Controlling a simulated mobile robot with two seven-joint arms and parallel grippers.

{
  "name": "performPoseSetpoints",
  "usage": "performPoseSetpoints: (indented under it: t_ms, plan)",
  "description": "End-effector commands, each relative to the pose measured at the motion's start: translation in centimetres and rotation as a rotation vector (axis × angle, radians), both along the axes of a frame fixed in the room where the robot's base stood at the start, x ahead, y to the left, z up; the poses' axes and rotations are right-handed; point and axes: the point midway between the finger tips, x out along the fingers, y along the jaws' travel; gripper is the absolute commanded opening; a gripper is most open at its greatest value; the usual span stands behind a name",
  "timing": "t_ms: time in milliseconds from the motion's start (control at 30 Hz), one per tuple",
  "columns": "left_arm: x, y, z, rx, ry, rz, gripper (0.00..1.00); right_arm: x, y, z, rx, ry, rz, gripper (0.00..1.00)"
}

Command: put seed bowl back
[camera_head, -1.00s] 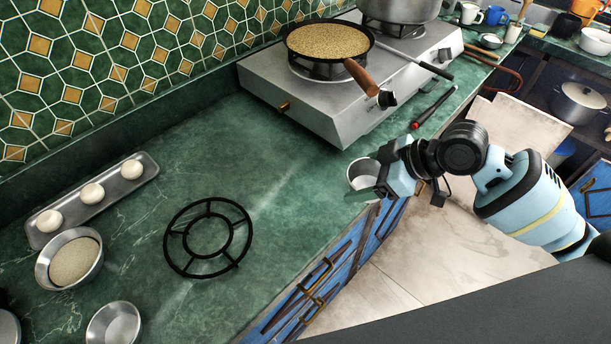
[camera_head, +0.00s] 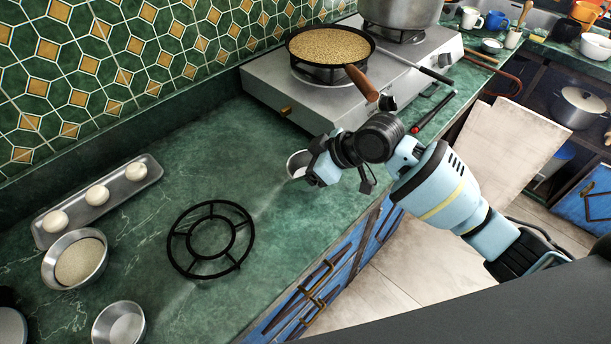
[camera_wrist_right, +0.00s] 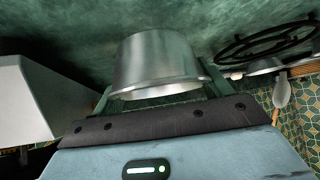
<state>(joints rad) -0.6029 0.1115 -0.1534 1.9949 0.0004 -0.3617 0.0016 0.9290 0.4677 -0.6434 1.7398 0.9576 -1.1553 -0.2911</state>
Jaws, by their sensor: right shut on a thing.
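A small metal bowl, taken to be the seed bowl (camera_head: 296,164), is held in my right gripper (camera_head: 312,165) above the green counter. In the right wrist view, the bowl (camera_wrist_right: 158,62) sits between the two fingers of the gripper (camera_wrist_right: 160,92), which is shut on it. In the head view the gripper partly covers the bowl, and its inside is hard to see. My left gripper is not in view.
A pan (camera_head: 330,46) of pale grains and a pot (camera_head: 400,12) stand on the hotplate (camera_head: 270,95). A black ring trivet (camera_head: 210,240), a bowl of pale contents (camera_head: 76,260), an empty bowl (camera_head: 118,325) and a tray (camera_head: 125,187) with white balls are at left. Counter between trivet and hotplate is clear.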

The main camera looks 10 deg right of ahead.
Motion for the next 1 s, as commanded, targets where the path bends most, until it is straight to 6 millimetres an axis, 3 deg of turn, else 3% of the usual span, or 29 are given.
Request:
performPoseSetpoints:
  t_ms: [100,200,600,633,767,1000]
  plan:
    - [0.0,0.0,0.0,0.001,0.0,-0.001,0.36,-0.2,-0.2,-2.4,-0.003,0.008,-0.004,0.54]
    - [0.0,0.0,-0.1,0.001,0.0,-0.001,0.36,-0.1,-0.2,-3.3,-0.003,0.006,-0.003,0.54]
    - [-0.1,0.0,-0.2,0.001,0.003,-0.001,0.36,-0.1,-0.2,-3.7,-0.003,0.003,-0.003,0.54]
    - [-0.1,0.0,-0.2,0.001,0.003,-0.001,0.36,-0.1,-0.2,-3.7,-0.003,0.003,-0.002,0.81]
    - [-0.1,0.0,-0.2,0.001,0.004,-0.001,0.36,-0.1,-0.2,-3.7,-0.003,0.003,-0.002,0.98]
    - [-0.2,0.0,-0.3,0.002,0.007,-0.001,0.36,-0.1,-0.3,-3.6,-0.004,0.003,-0.002,0.99]
